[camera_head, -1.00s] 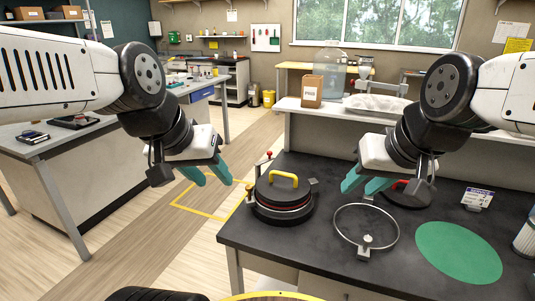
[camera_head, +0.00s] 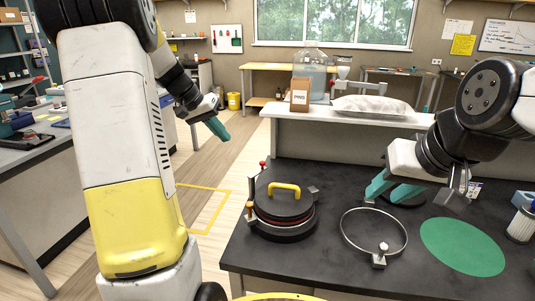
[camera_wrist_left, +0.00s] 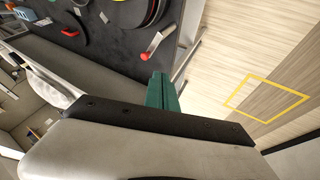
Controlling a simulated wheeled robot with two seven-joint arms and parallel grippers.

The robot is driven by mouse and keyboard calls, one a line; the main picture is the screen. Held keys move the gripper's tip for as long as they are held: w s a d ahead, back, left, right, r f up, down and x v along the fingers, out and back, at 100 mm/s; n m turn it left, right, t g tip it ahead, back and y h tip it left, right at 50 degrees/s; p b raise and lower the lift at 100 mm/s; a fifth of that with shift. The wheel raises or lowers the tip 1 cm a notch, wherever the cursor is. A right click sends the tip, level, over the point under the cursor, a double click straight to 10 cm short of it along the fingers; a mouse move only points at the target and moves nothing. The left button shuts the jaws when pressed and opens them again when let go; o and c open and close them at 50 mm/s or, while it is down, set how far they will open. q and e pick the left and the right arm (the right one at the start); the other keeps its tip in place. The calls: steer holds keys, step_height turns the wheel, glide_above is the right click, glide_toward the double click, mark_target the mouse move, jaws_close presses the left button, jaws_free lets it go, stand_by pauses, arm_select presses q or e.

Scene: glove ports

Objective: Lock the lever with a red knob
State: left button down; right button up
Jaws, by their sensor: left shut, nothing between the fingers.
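A round port with a black lid and yellow handle (camera_head: 284,190) sits at the left of the dark bench. One red-knobbed lever shows in the left wrist view (camera_wrist_left: 145,56). My left gripper (camera_head: 218,130) is shut and empty, above and left of the port, apart from both knobs. My right gripper (camera_head: 388,191) is open and empty, over the bench right of the port. I cannot tell whether either lever is locked.
A metal ring (camera_head: 345,232) with a small knobbed clamp (camera_head: 380,256) lies right of the port. A green disc (camera_head: 462,246) lies farther right. A box (camera_head: 300,94) and a white bag (camera_head: 370,107) stand on the raised shelf behind. The floor left of the bench is clear.

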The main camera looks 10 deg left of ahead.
arm_select(q)
steer(key=shift+w+a+f, duration=0.2)
steer(key=shift+w+f, duration=0.05)
steer(key=shift+w, duration=0.25)
steer(key=shift+w+a+f, duration=0.15)
steer(key=shift+w+f, duration=0.1)
steer(key=shift+w, duration=0.25)
steer(key=w+d+f, duration=0.3)
steer(key=d+f, duration=0.5)
steer(key=f, duration=0.1)
steer(key=shift+d, duration=0.25)
